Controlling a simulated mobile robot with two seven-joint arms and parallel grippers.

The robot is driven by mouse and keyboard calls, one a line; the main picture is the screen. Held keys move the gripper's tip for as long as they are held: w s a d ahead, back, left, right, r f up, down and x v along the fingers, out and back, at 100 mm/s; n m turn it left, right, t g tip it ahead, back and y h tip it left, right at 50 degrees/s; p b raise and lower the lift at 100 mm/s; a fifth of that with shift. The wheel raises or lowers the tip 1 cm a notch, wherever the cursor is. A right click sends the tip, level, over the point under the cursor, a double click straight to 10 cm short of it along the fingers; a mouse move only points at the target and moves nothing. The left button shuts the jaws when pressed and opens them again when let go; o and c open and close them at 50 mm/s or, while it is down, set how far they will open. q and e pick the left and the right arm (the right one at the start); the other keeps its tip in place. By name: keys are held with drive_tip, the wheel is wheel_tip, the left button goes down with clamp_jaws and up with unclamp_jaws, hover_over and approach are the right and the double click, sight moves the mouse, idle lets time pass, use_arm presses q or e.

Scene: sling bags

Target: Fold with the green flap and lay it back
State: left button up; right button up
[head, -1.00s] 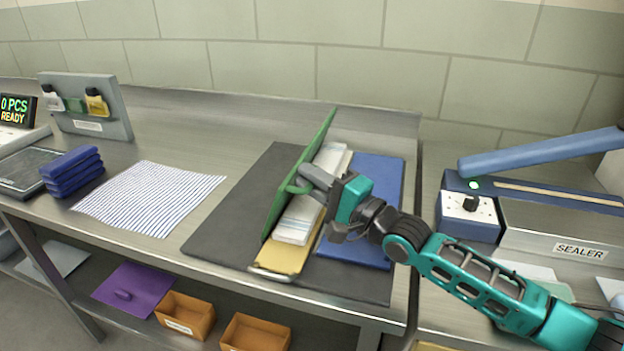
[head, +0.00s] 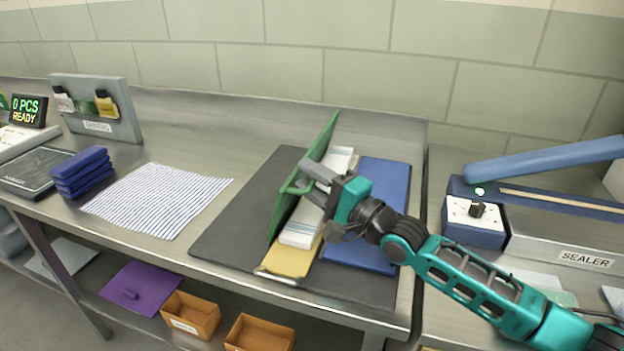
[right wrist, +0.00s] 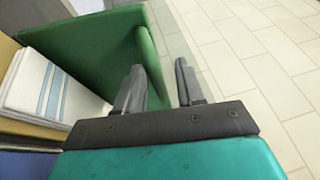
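The green flap (head: 305,175) stands nearly upright on its edge along the left side of the folded white cloth (head: 303,222), leaning to the right at the top. The cloth lies on a yellow panel (head: 290,262); a blue panel (head: 385,200) lies flat to the right. My left gripper is out of view.
A dark mat (head: 235,225) lies under the panels. A striped cloth (head: 155,200) lies flat to the left, beside a stack of blue folded cloths (head: 80,172). A sealer (head: 475,222) stands at right. Orange bins (head: 190,315) are on the lower shelf.

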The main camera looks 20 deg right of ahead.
drive_tip(key=v, duration=1.3)
drive_tip(key=shift+f, duration=0.1)
idle(0.3)
